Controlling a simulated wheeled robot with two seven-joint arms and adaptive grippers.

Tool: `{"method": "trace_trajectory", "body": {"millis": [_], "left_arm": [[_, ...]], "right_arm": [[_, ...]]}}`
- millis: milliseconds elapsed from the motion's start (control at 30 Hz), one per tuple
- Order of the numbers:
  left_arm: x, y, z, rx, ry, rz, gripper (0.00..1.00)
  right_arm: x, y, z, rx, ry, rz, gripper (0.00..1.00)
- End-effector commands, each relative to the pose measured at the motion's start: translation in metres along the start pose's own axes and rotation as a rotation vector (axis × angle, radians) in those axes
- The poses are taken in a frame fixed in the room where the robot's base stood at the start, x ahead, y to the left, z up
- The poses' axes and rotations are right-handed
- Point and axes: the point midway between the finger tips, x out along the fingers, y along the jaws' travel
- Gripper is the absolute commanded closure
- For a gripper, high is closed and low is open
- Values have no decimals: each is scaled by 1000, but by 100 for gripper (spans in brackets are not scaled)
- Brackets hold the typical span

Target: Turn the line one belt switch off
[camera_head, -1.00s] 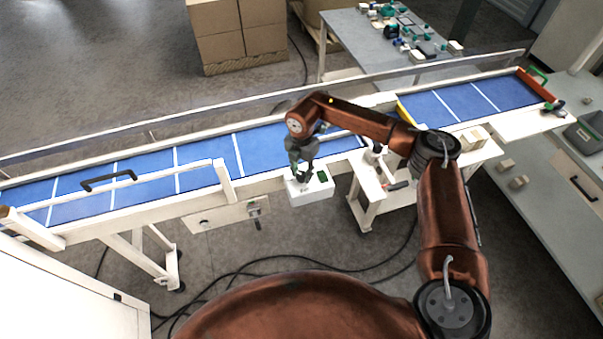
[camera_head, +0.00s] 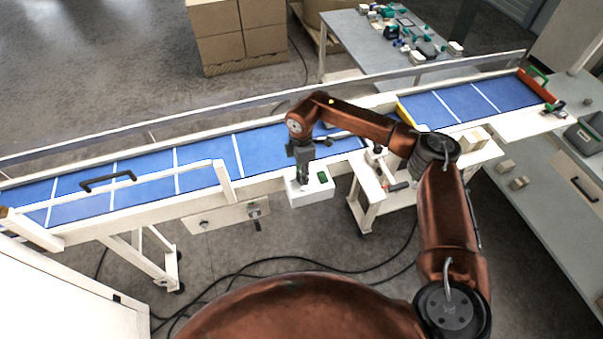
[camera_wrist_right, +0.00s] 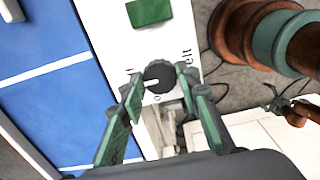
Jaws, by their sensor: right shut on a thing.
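The line one belt switch is a black round knob (camera_wrist_right: 158,77) with a white pointer mark, on the face of a white control box (camera_head: 318,195). The box sits on the front rail of the blue conveyor. The pointer mark lies roughly level across the knob in the right wrist view. My right gripper (camera_head: 303,181) is over the box, and its two fingers are shut on the knob, one on each side. In the head view the gripper hides the knob. The lettering beside it is partly covered. My left gripper is not in view.
A green button (camera_wrist_right: 149,11) is on the same box, near the knob. The blue belt (camera_head: 205,152) runs behind the box. A black handle (camera_head: 109,181) is at the left. A grey side table (camera_head: 350,40) with small parts stands behind. Cables lie on the floor.

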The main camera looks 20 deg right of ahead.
Motion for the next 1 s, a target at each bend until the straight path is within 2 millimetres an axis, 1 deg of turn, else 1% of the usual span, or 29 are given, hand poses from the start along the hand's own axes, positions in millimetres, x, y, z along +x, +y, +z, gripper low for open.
{"method": "trace_trajectory", "body": {"millis": [500, 533, 767, 1000], "left_arm": [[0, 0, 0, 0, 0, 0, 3], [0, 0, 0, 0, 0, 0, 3], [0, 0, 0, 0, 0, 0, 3], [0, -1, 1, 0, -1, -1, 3]], "right_arm": [[0, 1, 1, 23, -1, 1, 94], [0, 1, 1, 23, -1, 1, 69], [0, 0, 0, 21, 0, 1, 53], [0, 0, 0, 20, 0, 0, 52]]}}
